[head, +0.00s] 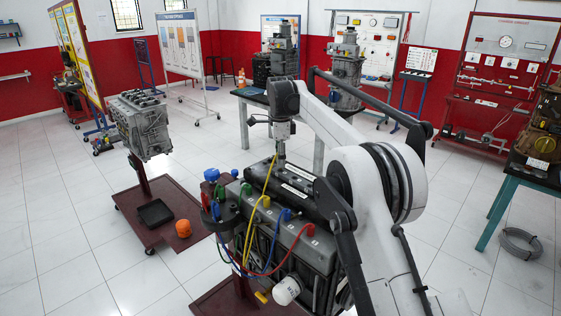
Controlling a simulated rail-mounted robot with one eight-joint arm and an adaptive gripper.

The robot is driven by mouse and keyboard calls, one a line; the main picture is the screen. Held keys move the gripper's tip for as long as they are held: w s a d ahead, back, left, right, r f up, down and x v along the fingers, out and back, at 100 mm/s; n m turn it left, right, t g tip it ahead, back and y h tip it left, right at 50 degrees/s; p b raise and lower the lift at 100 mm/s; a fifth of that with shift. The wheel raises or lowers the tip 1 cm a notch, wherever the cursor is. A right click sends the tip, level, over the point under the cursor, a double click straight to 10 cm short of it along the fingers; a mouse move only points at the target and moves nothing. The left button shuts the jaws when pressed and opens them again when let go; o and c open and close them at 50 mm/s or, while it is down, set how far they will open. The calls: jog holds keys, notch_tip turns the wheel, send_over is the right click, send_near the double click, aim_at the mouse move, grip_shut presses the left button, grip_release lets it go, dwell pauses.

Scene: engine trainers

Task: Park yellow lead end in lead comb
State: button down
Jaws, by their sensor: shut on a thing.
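A yellow lead (266,183) rises from the top of the grey engine (318,250) to the fingertips of my gripper (281,155). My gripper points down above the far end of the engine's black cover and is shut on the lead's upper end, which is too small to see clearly. A second stretch of yellow lead (247,240) loops down the engine's near left side from a yellow boot (266,201). I cannot pick out the lead comb for certain; the black cover (295,180) with white labels lies below my gripper.
Red (282,262) and blue leads, with coloured boots, hang on the engine's side. Another engine (142,125) is on a red stand with a black tray (155,213) and an orange object (183,229). Floor between is clear.

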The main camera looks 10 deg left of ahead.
jog(key=shift+r+n+p, duration=1.75)
jog(key=shift+r+n, duration=0.55)
jog(key=shift+r, duration=0.5)
jog(key=shift+f, duration=0.2)
jog(key=shift+f+b, duration=1.6)
jog(key=shift+f, duration=0.95)
jog(key=shift+f+b, duration=0.5)
jog(key=shift+f, duration=0.4)
jog(key=shift+r, duration=0.1)
notch_tip(320, 180, up, 3)
jog(key=m+p, duration=0.2)
jog(key=m, duration=0.3)
jog(key=shift+r, duration=0.2)
jog(key=shift+r+m+p, duration=0.45)
jog(key=shift+r+m, duration=0.2)
jog(key=shift+m, duration=0.45)
jog(key=shift+r+m+p, duration=0.45)
jog(key=shift+r+m, duration=0.15)
jog(key=shift+m, duration=0.5)
jog(key=shift+r+m+p, duration=0.45)
jog(key=shift+r+m, duration=0.2)
jog(key=shift+m, duration=0.45)
